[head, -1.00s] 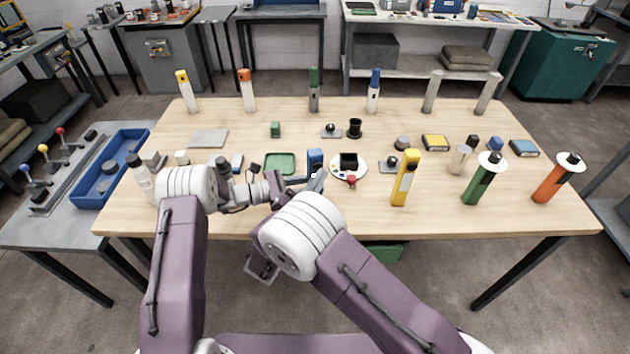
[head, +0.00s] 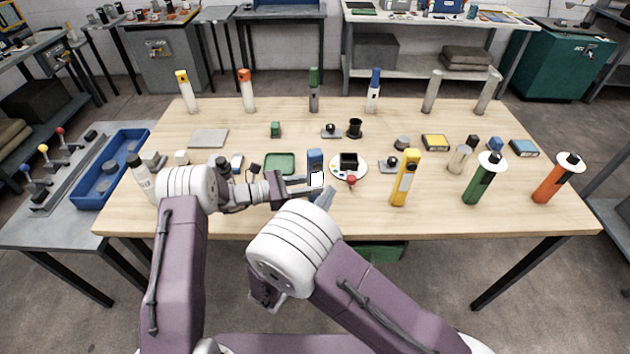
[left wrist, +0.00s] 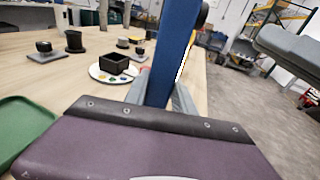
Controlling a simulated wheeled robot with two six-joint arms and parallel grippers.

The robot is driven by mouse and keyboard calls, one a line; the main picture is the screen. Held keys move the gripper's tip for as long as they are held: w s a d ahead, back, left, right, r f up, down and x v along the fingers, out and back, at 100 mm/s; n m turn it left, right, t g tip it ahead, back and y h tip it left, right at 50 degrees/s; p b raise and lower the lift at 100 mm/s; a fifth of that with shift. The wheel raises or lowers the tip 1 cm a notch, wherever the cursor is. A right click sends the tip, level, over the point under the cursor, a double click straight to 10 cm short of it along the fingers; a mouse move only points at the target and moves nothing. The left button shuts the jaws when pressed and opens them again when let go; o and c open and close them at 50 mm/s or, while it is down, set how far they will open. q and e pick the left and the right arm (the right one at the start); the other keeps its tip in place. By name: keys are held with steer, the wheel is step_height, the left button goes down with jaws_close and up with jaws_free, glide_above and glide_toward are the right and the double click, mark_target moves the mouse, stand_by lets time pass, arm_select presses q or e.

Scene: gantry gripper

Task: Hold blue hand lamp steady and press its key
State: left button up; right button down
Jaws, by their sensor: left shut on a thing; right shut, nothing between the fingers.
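The blue hand lamp (head: 315,158) stands upright near the middle front of the table, with a bright white panel (head: 317,180) on its side facing me. My left gripper (head: 310,184) is shut around its lower part. In the left wrist view the blue body (left wrist: 172,52) rises between the fingers, and a thin bright strip shows along its right edge.
A white round plate (head: 361,173) with a black box (head: 348,161) lies right of the lamp, near a red-knobbed piece (head: 351,181). A green tray (head: 280,163) lies left. A yellow lamp (head: 405,178) stands farther right.

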arm_select(q)
steer(key=o, duration=1.2)
steer(key=v, duration=1.2)
